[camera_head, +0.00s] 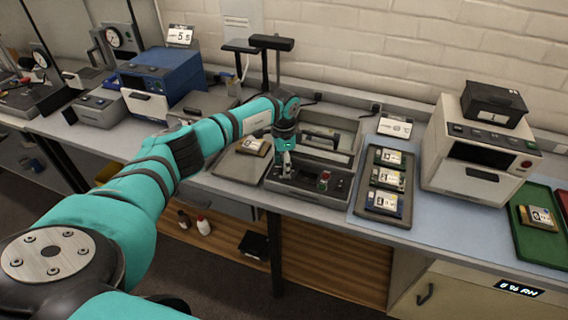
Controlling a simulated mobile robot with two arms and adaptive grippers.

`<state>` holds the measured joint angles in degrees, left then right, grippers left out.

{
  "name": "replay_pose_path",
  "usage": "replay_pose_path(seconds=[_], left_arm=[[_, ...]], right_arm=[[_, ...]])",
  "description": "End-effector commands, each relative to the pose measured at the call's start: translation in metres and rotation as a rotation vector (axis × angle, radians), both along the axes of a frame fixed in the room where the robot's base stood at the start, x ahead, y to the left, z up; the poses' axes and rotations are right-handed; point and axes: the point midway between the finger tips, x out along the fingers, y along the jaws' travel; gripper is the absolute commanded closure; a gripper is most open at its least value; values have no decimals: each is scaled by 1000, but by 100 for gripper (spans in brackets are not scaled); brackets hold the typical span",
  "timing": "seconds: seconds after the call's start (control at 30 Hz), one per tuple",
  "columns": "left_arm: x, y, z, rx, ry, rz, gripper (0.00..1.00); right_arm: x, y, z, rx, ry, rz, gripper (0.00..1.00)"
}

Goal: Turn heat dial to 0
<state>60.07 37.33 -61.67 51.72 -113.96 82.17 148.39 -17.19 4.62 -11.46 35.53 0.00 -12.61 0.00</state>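A grey-black bench unit (340,191) with an open recessed bay stands at the middle of the bench. My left gripper (285,168) points down over the left part of that front panel. The gripper and wrist cover what lies beneath, so a heat dial there is hidden or too small to make out, and its setting cannot be read. I cannot tell whether the fingers touch anything or how far apart they are. My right gripper is out of view.
A blue box device (165,75) stands to the left. Several labelled modules lie on a dark tray (366,212) right of the unit. A white oven-like device (460,165) with a black bin (493,104) on top and a green tray (530,245) stand farther right.

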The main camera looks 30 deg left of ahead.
Motion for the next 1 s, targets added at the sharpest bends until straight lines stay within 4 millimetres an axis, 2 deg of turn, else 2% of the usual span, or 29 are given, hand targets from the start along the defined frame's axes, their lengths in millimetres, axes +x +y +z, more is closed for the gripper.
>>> replay_pose_path(seconds=[0.2,0.33,0.7,0.83,1.0], left_arm=[[-1,-1,0,-1,2,-2,49],[0,0,11,0,1,-2,49],[0,0,86,-1,-2,-1,49],[0,0,106,0,-1,-1,49],[0,0,118,-1,1,-1,49]], right_arm=[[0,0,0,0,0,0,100],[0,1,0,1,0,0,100],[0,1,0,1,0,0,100],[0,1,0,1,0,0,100],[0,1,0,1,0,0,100]])
